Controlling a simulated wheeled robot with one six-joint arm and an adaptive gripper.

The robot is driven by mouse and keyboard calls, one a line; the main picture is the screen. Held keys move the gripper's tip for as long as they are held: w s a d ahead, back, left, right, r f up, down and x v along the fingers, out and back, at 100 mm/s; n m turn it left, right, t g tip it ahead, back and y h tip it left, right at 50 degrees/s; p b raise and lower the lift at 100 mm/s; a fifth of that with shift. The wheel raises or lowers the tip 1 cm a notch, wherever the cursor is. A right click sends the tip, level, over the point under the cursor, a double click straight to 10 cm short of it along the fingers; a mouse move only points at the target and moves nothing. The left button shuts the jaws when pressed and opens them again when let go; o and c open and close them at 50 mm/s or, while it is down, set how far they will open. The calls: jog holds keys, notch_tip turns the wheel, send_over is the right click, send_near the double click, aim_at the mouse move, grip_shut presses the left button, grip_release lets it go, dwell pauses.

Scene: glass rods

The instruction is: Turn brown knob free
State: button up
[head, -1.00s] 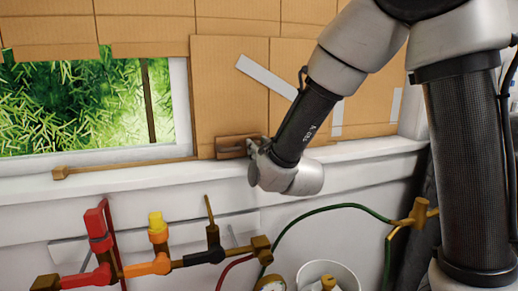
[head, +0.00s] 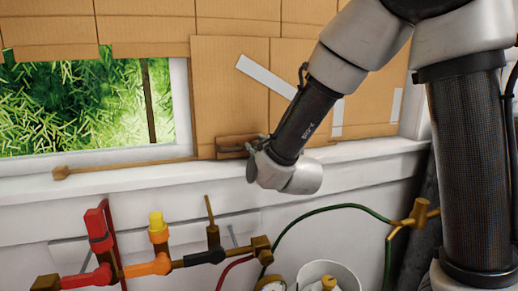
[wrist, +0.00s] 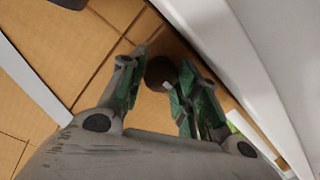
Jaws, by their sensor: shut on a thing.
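The brown knob (wrist: 160,72) is a dark, round piece between the two green-padded fingers of my gripper (wrist: 160,66) in the wrist view. My gripper is shut on it. In the head view my gripper (head: 252,152) reaches the cardboard-covered wall just above the white sill. A brown wooden block (head: 234,146) shows at its left. My wrist hides the knob itself and most of the fingers there.
The window (head: 85,105) is at the left, and a thin wooden stick (head: 120,169) lies along the sill (head: 150,182). Below are a red valve (head: 97,225), a yellow-topped valve (head: 157,225), a green hose (head: 330,207) and a white bucket (head: 345,275).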

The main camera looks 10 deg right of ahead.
jog(key=o, duration=0.8)
jog(key=shift+c, duration=0.2)
jog(key=shift+r, duration=0.1)
notch_tip(320, 180, up, 10)
jog(key=shift+f, duration=0.1)
